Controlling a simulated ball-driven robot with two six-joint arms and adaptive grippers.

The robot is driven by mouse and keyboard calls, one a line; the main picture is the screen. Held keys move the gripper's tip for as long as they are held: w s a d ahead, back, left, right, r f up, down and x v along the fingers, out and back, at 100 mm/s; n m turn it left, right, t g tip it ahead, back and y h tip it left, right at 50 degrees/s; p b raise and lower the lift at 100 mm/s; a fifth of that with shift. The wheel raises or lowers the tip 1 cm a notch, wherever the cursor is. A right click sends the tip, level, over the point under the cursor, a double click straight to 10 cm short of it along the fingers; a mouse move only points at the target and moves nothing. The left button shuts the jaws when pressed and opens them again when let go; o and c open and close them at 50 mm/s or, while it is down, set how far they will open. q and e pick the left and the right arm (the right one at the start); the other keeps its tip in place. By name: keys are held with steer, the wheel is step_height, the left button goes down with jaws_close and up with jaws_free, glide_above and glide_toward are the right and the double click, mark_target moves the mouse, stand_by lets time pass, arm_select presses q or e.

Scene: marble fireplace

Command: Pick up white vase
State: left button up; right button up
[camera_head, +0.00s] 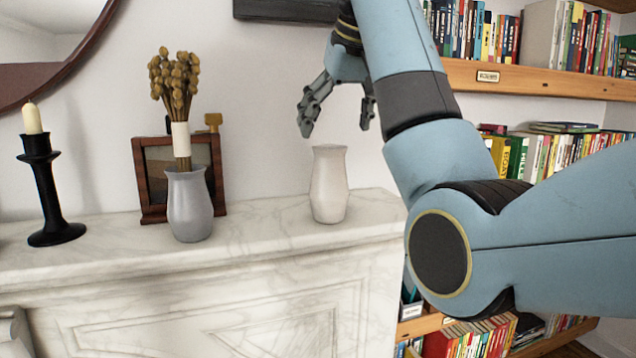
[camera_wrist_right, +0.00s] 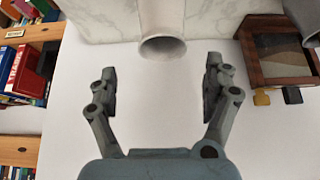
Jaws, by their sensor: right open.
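The white vase (camera_head: 329,185) stands upright on the marble mantel, near its right end. My right gripper (camera_head: 338,118) is just above the vase's mouth in the head view, open and empty, with its fingers pointing down. In the right wrist view the vase (camera_wrist_right: 162,30) shows its round open mouth at the top middle. The two fingers of my right gripper (camera_wrist_right: 160,88) are spread wide on either side, and the mouth lies ahead of the gap between them. They do not touch the vase. My left gripper is not in view.
A grey vase (camera_head: 189,207) with dried flowers stands left of the white vase, before a wooden frame (camera_head: 151,178). A black candlestick (camera_head: 48,195) is farther left. The marble mantel (camera_head: 265,228) is bare between the vases. Bookshelves (camera_head: 540,80) fill the right.

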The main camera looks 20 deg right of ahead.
mark_target(325, 167)
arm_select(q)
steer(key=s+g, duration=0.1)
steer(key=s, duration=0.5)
arm_select(e)
steer(key=x, duration=0.4)
steer(key=shift+s+f, duration=0.1)
steer(key=shift+f, duration=0.15)
steer(key=p+x, duration=0.1)
steer(key=x, duration=0.1)
steer(key=p+x, duration=0.2)
steer(key=x, duration=0.1)
steer(key=shift+s+a+f, duration=0.2)
steer(key=shift+s, duration=0.1)
steer(key=shift+w+f, duration=0.15)
steer(key=c, duration=0.5)
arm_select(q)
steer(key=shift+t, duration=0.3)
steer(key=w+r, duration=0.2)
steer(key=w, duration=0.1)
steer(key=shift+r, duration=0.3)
arm_select(e)
steer(key=c, duration=1.1)
